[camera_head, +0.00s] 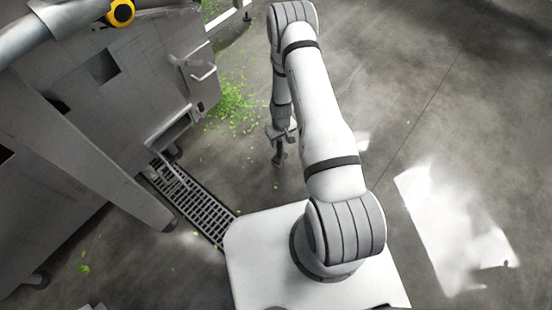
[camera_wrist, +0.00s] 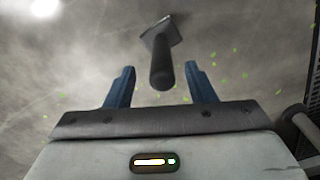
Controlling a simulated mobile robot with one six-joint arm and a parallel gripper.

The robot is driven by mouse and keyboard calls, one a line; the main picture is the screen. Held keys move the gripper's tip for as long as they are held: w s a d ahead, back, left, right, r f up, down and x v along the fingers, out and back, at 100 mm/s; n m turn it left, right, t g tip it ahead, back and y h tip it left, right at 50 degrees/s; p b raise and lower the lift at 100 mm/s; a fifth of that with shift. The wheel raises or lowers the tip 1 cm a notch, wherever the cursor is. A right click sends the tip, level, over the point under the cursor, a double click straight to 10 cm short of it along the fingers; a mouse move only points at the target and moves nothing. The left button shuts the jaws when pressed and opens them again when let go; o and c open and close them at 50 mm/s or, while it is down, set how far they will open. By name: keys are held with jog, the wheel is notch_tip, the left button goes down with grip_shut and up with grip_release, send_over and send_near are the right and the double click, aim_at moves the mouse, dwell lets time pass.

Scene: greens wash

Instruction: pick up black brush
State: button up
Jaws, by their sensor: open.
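The black brush shows in the wrist view, with a dark round handle (camera_wrist: 162,66) pointing toward my gripper and a flat, wider head (camera_wrist: 161,29) beyond it. My gripper (camera_wrist: 160,68) is open, with its two blue fingers apart. The handle's near end appears in the gap between the fingers, and neither finger touches it in this view. How far the handle is in depth I cannot tell. In the head view my gripper (camera_head: 279,150) hangs low over the floor, and I cannot tell the brush apart from it there.
A large grey metal machine (camera_head: 95,110) stands at the left, with a yellow-ringed part (camera_head: 121,12) on top. A floor drain grate (camera_head: 200,212) runs beside it. Green leaf bits (camera_head: 235,103) litter the concrete. The floor at the right is open.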

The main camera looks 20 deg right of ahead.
aim_at(280, 147)
notch_tip(280, 147, down, 6)
jog(key=b, duration=0.2)
jog(key=shift+a+r+b, duration=0.15)
jog(key=shift+b, duration=0.25)
jog(key=shift+r, duration=0.1)
jog(key=c, duration=1.1)
